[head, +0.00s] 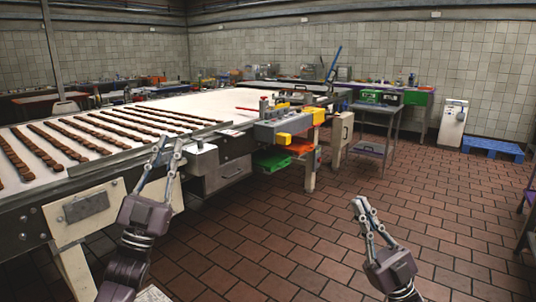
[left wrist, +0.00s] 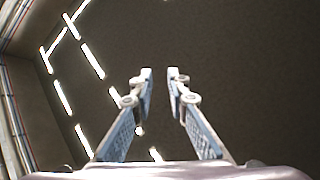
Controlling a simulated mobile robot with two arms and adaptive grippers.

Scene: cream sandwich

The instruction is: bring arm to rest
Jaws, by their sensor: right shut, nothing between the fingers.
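My left gripper (head: 170,153) is raised at the near edge of the conveyor table, with its fingers pointing up. Its two fingertips stand apart with nothing between them. The left wrist view also shows the left gripper (left wrist: 160,75) open and empty against the dark ceiling. My right gripper (head: 358,205) is raised over the tiled floor, right of the table, with its fingertips together and nothing held.
The long conveyor table (head: 215,104) bears several rows of brown sandwich pieces (head: 90,137). A grey side table (head: 384,112) with green boxes, a white cabinet (head: 453,122) and a blue pallet (head: 492,149) stand farther back. The brown tiled floor (head: 300,225) is open around my right gripper.

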